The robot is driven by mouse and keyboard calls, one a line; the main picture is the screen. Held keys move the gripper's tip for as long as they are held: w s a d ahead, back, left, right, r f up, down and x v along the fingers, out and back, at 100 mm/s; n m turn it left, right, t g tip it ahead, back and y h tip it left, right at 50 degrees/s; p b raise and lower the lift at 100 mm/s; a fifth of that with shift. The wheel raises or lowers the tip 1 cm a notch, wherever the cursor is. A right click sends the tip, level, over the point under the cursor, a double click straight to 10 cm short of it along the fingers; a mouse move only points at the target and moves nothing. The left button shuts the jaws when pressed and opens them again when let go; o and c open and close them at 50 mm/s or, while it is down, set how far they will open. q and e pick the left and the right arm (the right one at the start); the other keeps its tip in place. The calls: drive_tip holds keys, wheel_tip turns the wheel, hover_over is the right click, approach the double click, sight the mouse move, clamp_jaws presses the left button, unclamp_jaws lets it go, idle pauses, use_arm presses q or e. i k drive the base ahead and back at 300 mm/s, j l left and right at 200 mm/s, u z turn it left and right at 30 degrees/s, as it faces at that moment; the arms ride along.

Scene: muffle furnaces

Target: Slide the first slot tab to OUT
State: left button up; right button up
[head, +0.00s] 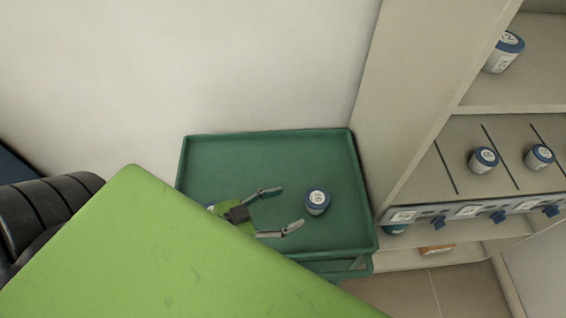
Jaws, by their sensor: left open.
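A rail along the front edge of a shelf carries blue slot tabs; the leftmost tab (438,222) sits just right of a white label (403,216). Two more blue tabs, a middle one (498,217) and a right one (550,210), sit farther along. Any IN or OUT marking is too small to read. My left gripper (290,208) is open over the green tray, left of the rail and apart from it. My right gripper is not in view.
The green tray (220,150) is otherwise bare. A shelf panel (415,95) rises between the wall and shelves. Two jars, one left (483,160) and one right (539,156), stand in lanes behind the rail. Another jar (505,52) is on the upper shelf.

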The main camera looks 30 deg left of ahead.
sight(439, 223)
drive_tip(key=k+l, duration=0.7)
drive_tip(key=k, duration=0.2)
